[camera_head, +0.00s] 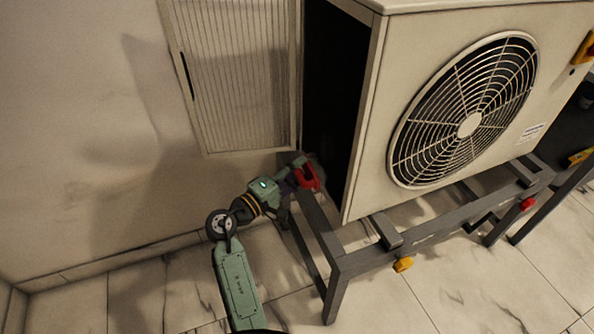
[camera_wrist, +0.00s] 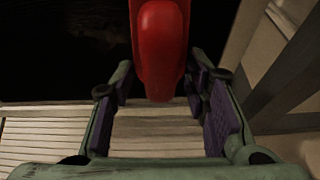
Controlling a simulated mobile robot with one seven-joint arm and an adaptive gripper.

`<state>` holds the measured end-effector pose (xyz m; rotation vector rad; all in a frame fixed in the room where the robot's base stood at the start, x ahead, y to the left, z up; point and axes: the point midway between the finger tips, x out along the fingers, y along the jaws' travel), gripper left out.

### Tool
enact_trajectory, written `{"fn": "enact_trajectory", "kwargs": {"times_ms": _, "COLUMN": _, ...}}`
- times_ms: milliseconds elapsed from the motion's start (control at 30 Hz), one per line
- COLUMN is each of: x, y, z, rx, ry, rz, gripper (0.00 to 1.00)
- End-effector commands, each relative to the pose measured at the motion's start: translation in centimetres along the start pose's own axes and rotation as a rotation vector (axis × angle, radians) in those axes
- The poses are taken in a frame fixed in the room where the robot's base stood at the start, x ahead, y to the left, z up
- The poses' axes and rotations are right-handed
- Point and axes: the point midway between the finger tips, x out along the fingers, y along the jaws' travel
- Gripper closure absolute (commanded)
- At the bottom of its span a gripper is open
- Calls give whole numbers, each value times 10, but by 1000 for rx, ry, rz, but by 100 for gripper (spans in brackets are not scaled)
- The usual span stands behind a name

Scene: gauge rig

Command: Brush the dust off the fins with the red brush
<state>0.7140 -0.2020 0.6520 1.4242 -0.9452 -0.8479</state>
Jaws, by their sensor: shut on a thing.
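The red brush (camera_head: 308,176) is at the end of my arm, low beside the air-conditioning unit. In the wrist view the red brush (camera_wrist: 162,45) stands between the purple-padded fingers of my gripper (camera_wrist: 161,75), which is shut on it. The head view shows my gripper (camera_head: 293,176) near the lower corner of the unit's dark open side (camera_head: 333,95). A pale ribbed panel (camera_head: 238,75) stands left of that opening. Pale slats (camera_wrist: 45,137) also show at lower left in the wrist view. I cannot make out the fins inside the dark opening, or any dust. The bristles are not clear.
The unit's housing (camera_head: 375,190) with its round fan grille (camera_head: 468,125) rests on a grey metal stand (camera_head: 375,257). The tiled floor (camera_head: 145,295) at lower left is clear.

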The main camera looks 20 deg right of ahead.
Motion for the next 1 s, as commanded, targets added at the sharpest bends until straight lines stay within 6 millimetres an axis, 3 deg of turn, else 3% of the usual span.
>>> {"fn": "enact_trajectory", "kwargs": {"times_ms": 1000, "x": 17, "y": 2, "z": 7, "rx": 0, "ry": 0, "rz": 1, "gripper": 81}}
